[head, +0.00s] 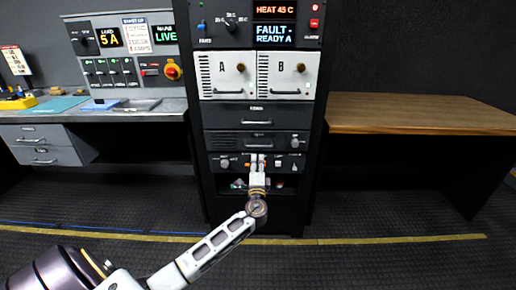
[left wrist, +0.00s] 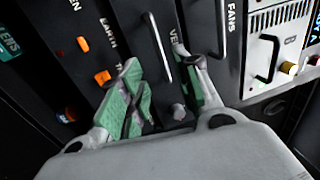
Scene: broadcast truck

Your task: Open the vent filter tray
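The vent filter tray (head: 225,142) is a dark drawer front in the rack, below the fans drawer (head: 225,116). It looks flush with the rack. In the left wrist view the tray's grey bar handle (left wrist: 160,48) is beside its partly hidden label, and a small knob (left wrist: 179,111) is on the same front. My left gripper (head: 258,157) is in front of the rack at the tray's lower edge. The wrist view shows its green-padded fingers (left wrist: 160,65) apart, with part of the handle seen between them. Contact cannot be told. My right gripper is out of view.
White modules A (head: 228,77) and B (head: 287,77) are above the drawers. A switch panel (head: 212,164) with knobs and orange switches lies just below the tray. A wooden counter (head: 420,115) is at right, a grey desk (head: 150,106) at left. The floor in front is clear.

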